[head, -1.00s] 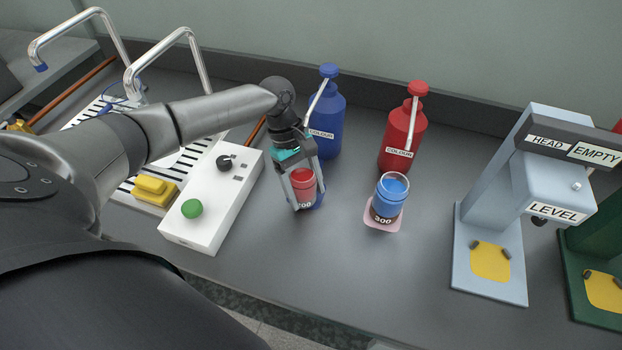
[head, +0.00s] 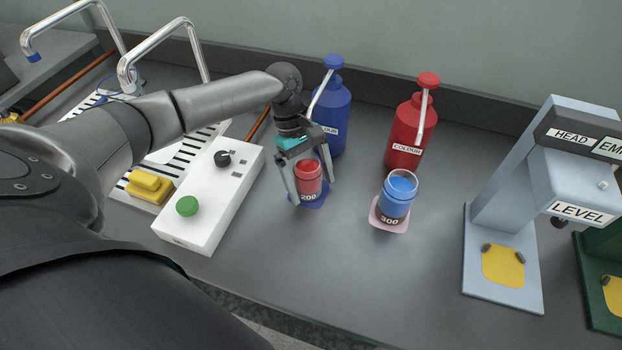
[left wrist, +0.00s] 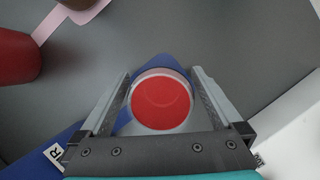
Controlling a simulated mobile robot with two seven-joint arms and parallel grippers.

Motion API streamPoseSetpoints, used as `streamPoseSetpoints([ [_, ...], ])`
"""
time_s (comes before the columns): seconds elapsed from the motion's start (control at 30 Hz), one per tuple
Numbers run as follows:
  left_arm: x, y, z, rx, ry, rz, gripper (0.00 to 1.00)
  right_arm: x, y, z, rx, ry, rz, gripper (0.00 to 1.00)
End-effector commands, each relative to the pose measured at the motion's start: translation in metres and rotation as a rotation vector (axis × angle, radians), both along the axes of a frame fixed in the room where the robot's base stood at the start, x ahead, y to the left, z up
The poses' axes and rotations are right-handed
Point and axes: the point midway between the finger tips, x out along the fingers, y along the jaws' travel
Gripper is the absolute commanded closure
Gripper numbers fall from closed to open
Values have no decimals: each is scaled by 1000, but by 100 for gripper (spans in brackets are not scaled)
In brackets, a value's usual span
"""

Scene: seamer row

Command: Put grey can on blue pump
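A small can with red contents and a "200" band (head: 308,178) stands upright on the blue pad (head: 318,203) in front of the blue pump bottle (head: 334,105). No plainly grey can shows. In the left wrist view the can's red round top (left wrist: 162,102) sits between my fingers, with the blue pad's corner behind it. My left gripper (head: 311,191) is open, with a finger on each side of the can and small gaps. My right gripper is not in view.
A blue-filled can labelled "300" (head: 397,194) stands on a pink pad (head: 389,226) in front of the red pump bottle (head: 407,132). A white control box (head: 215,203) is at left. A grey-blue seamer (head: 482,230) stands at right. Bench between is clear.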

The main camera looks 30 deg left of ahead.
Motion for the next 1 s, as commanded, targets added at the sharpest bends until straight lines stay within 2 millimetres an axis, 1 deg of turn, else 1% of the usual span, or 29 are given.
streamPoseSetpoints([
  [0.2, 0, 0, 0, 0, -1, 0, 0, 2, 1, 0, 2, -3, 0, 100],
  [0.3, 1, 0, 4, 0, -3, -1, 0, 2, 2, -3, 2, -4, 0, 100],
  [0.43, 4, 7, 24, 0, -4, 2, 0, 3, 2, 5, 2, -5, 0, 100],
  [0.6, 10, 21, 62, -2, -7, 3, 0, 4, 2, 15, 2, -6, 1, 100],
  [0.73, 13, 31, 85, -1, -5, 3, 0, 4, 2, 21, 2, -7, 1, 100],
  [0.9, 16, 40, 107, -2, -3, 2, 0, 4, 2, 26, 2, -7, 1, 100],
  [1.0, 16, 42, 113, -3, -1, 0, 0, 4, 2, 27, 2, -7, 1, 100],
])
